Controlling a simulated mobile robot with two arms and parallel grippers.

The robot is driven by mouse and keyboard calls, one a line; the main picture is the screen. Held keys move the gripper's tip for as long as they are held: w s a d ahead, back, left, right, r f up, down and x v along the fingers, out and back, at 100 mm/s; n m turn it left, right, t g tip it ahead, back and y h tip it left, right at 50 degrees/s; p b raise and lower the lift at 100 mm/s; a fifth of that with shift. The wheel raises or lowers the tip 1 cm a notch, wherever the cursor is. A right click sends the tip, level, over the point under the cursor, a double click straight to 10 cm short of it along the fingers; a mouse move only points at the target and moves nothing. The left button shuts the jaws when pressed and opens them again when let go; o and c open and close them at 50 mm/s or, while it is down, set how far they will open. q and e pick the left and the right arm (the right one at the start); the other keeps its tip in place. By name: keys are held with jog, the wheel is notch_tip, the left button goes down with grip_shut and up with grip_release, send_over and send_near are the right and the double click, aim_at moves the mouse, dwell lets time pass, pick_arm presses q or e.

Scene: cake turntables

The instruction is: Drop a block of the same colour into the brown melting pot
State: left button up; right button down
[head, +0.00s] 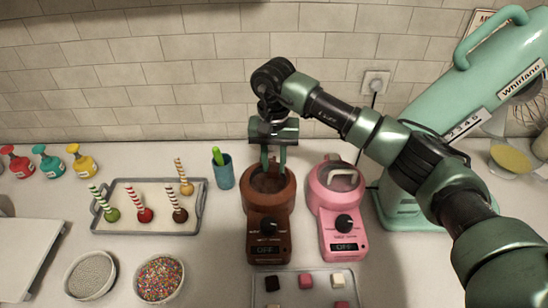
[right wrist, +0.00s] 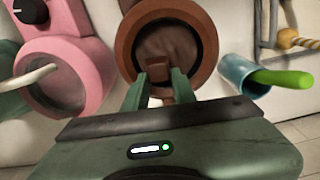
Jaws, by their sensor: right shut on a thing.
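The brown melting pot (head: 270,228) stands open on the counter with dark brown contents; its round rim also shows in the right wrist view (right wrist: 124,50). My right gripper (head: 273,163) points down over the pot's opening. In the right wrist view my right gripper (right wrist: 159,84) is shut on a brown block (right wrist: 157,68), which appears between the fingertips against the pot's opening. The block is hard to make out in the head view. My left gripper is not in view.
The pink melting pot (head: 340,229) stands just right, with a pale handle over its opening. A tray (head: 259,295) in front holds dark, pink and white blocks. A blue cup (head: 223,176) and a tray of cake pops (head: 130,227) are left. A green mixer (head: 400,212) stands right.

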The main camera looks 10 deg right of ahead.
jog(key=c, duration=1.1)
grip_release()
jog(key=shift+o, duration=0.2)
jog(key=shift+r, duration=0.1)
notch_tip(320, 180, up, 8)
jog(key=b, duration=0.2)
